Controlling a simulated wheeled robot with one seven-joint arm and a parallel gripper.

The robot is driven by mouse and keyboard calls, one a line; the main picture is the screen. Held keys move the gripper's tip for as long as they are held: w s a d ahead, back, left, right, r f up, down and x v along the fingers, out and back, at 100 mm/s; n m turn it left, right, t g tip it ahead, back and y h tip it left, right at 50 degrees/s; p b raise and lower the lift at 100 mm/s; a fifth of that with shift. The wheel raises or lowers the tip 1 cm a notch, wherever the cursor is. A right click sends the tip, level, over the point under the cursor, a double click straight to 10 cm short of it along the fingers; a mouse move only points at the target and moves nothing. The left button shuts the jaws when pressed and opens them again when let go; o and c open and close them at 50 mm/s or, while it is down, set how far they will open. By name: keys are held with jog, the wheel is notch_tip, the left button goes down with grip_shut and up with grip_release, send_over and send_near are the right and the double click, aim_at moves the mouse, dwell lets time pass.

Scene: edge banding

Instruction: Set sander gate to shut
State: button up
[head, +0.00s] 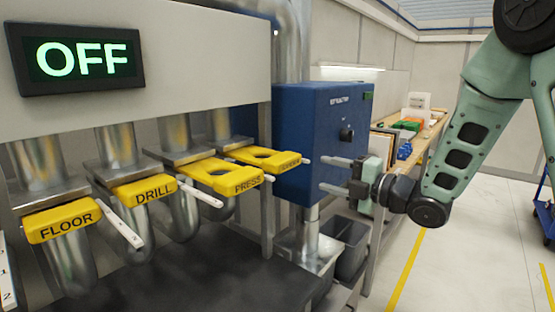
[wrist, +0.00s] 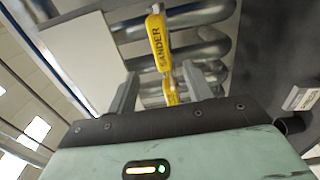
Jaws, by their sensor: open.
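The sander gate (head: 264,158) is the yellow slide plate farthest along the row in the head view. A round hole shows in it, and a thin pale bar sticks out at its right. In the wrist view its yellow front (wrist: 158,42), lettered SANDER, appears upright between the finger lines. My gripper (head: 323,174) is open and empty, just right of the sander gate and apart from it in the head view. Both fingers also show in the wrist view (wrist: 160,70), either side of the yellow plates. The exact gap to the gate is hard to tell.
Yellow gates FLOOR (head: 62,220), DRILL (head: 145,190) and PRESS (head: 224,176) line up to the left, with pale bars sticking out. A blue extractor box (head: 312,135) stands behind my fingers. A display (head: 80,60) reads OFF. Open floor lies at right.

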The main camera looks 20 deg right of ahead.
aim_at(278, 161)
jog(key=p+x, duration=0.6)
jog(key=x, duration=0.9)
jog(key=shift+w+a, duration=0.2)
jog(key=shift+w, duration=0.05)
